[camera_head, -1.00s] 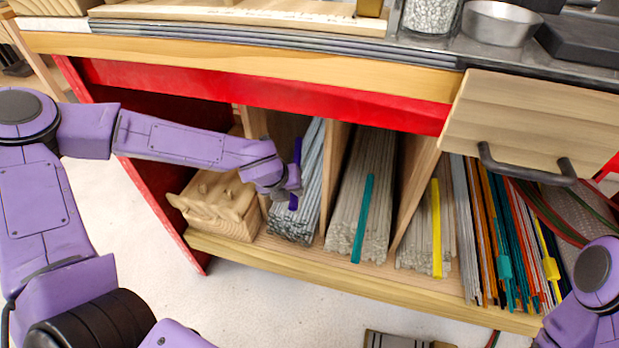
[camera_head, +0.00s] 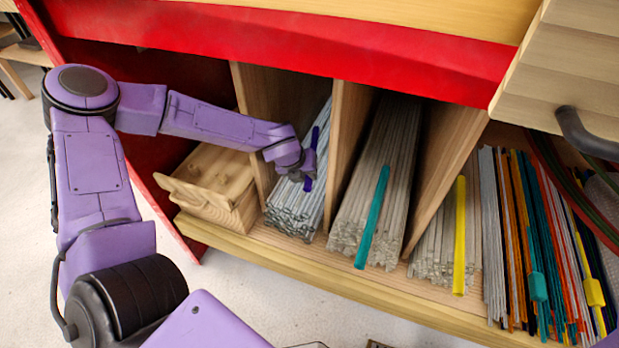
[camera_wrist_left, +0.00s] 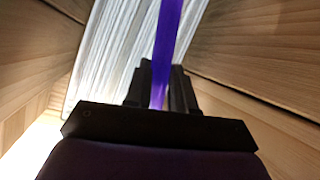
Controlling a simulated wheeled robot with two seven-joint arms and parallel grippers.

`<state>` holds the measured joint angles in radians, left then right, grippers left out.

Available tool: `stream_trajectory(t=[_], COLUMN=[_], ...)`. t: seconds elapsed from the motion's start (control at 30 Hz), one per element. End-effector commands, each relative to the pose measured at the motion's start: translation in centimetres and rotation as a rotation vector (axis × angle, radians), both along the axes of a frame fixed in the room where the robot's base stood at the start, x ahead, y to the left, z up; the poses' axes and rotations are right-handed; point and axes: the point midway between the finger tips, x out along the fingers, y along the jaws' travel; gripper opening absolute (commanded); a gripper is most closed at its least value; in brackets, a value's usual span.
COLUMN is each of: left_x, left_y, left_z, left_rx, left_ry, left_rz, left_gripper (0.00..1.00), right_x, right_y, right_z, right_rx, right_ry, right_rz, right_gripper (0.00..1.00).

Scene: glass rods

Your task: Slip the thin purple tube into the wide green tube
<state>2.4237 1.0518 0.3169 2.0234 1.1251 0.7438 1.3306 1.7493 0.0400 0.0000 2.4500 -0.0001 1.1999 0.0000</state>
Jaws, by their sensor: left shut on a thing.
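The thin purple tube (camera_head: 315,138) is in the compartment of clear rods at the left. My left gripper (camera_head: 307,170) is shut on it, and it shows above and below the fingers. In the left wrist view the purple tube (camera_wrist_left: 167,38) rises from between the dark fingers (camera_wrist_left: 160,88), with pale rods behind. The wide green tube, teal in colour (camera_head: 372,217), lies lengthwise on the rods of the compartment to the right, apart from the gripper. Whether the purple tube touches the rods below is unclear. My right gripper is out of view.
Wooden dividers (camera_head: 348,150) separate the compartments. A yellow tube (camera_head: 460,235) lies on rods further right, beside coloured rods (camera_head: 545,240). A wooden box (camera_head: 212,185) stands left. A red beam (camera_head: 300,50) and a drawer (camera_head: 565,65) overhang the shelf.

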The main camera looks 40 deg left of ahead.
Motion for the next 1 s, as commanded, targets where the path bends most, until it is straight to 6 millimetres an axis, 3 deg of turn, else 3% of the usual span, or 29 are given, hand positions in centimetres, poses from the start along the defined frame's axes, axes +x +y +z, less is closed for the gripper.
stream_trajectory(t=[0.2,0.23,0.3,0.53,0.67,1.0], left_x=[0.0,0.0,0.1,0.1,-0.1,-3.8], left_y=[-0.1,-0.1,-0.1,-0.2,-0.2,0.1], left_z=[-0.2,-0.1,0.0,0.0,1.1,9.1], left_rx=[0.0,0.0,0.0,0.0,0.0,-0.004], left_ry=[0.001,0.001,0.001,0.0,-0.003,-0.007], left_rz=[-0.001,-0.002,-0.002,-0.003,-0.004,-0.004], left_gripper=[0.0,0.34,0.49,0.49,0.49,0.49], right_x=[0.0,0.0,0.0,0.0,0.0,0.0], right_y=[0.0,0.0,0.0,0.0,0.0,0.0], right_z=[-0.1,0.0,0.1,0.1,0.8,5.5], right_rx=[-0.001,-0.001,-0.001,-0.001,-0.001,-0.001], right_ry=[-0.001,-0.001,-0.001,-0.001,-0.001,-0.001], right_rz=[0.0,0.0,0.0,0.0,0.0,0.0], right_gripper=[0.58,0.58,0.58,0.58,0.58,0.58])
